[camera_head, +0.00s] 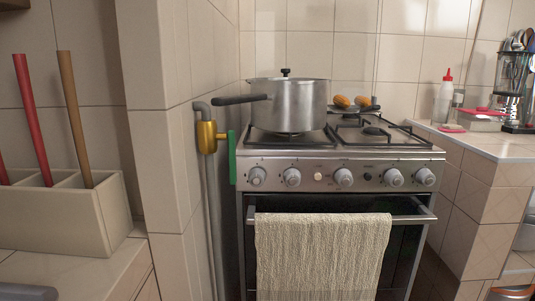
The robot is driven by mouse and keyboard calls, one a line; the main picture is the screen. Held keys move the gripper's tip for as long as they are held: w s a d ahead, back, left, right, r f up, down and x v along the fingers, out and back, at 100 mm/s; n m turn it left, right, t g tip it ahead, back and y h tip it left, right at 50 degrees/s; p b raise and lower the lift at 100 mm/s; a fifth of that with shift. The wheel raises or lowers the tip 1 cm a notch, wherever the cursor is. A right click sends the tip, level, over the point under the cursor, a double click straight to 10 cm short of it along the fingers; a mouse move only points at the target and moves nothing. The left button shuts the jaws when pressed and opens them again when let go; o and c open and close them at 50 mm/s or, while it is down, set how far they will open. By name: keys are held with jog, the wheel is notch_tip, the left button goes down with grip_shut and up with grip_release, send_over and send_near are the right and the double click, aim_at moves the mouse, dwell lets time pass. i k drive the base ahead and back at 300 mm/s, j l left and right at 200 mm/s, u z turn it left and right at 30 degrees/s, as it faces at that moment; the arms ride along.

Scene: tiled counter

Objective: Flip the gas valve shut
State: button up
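The gas valve has a yellow body (206,138) mounted on a grey pipe at the side of the tiled wall, left of the stove. Its long green handle (232,159) stands upright, roughly parallel to the pipe, just in front of the stove's left edge. The pipe (211,225) runs down from the valve toward the floor, and a short bent piece joins it above. I cannot make out my gripper in this view.
A gas stove (340,178) stands right of the valve. A steel pot (290,104) sits on it, its dark handle (240,99) reaching left above the green handle. A towel (320,255) hangs on the oven bar. A tiled wall edge (165,150) borders the valve on the left.

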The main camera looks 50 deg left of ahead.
aim_at(232, 133)
jog(key=i+u, duration=0.25)
jog(key=u, duration=0.2)
jog(key=i+u, duration=0.2)
jog(key=u, duration=2)
